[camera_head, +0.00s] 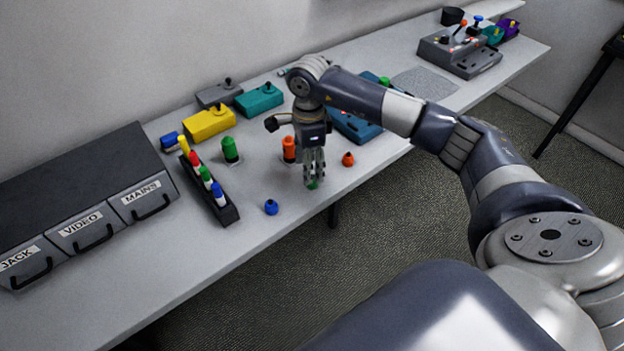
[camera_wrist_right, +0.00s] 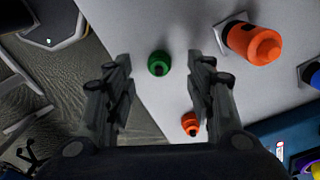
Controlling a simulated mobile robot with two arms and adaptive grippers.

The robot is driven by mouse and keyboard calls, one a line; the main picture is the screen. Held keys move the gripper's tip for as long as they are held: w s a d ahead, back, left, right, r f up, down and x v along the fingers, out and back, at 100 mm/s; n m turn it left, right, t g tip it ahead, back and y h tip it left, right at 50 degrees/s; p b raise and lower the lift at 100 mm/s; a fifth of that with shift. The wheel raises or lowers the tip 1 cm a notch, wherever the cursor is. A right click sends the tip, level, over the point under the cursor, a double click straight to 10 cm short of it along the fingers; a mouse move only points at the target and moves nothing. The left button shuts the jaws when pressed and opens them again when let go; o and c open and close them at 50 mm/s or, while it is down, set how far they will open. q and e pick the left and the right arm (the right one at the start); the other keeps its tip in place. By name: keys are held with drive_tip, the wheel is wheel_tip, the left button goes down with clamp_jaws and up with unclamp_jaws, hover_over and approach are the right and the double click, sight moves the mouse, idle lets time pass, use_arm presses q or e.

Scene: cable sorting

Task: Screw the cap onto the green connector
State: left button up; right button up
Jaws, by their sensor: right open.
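The green connector (camera_head: 230,150) stands upright on the table, left of the orange connector (camera_head: 289,148). It is out of the right wrist view. The green cap (camera_head: 313,185) lies near the table's front edge, mostly hidden in the head view by my right gripper (camera_head: 314,170). In the right wrist view the green cap (camera_wrist_right: 159,63) shows beyond and between the open fingers of my right gripper (camera_wrist_right: 163,75). The fingers point down above it and hold nothing. My left gripper is out of view.
An orange cap (camera_head: 348,159) and a blue cap (camera_head: 271,207) lie nearby. A dark rack of coloured markers (camera_head: 220,206) stands left, beside labelled drawers (camera_head: 90,228). Yellow (camera_head: 208,124) and teal (camera_head: 259,100) boxes stand behind. The table's front edge is close to the caps.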

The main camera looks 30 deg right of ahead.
drive_tip(key=f, duration=0.1)
drive_tip(key=f+p, duration=0.1)
drive_tip(key=f, duration=0.1)
drive_tip(key=shift+s+d+f+p, duration=0.25)
drive_tip(key=shift+d+f+p, duration=0.05)
drive_tip(key=shift+p, duration=0.05)
drive_tip(key=shift+f, duration=0.65)
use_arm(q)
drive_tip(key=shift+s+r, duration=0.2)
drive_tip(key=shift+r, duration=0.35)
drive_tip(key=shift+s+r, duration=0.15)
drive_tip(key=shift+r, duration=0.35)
use_arm(e)
drive_tip(key=shift+w, duration=0.1)
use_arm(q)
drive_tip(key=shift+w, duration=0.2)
use_arm(e)
drive_tip(key=shift+c, duration=0.6)
drive_tip(key=c, duration=0.7)
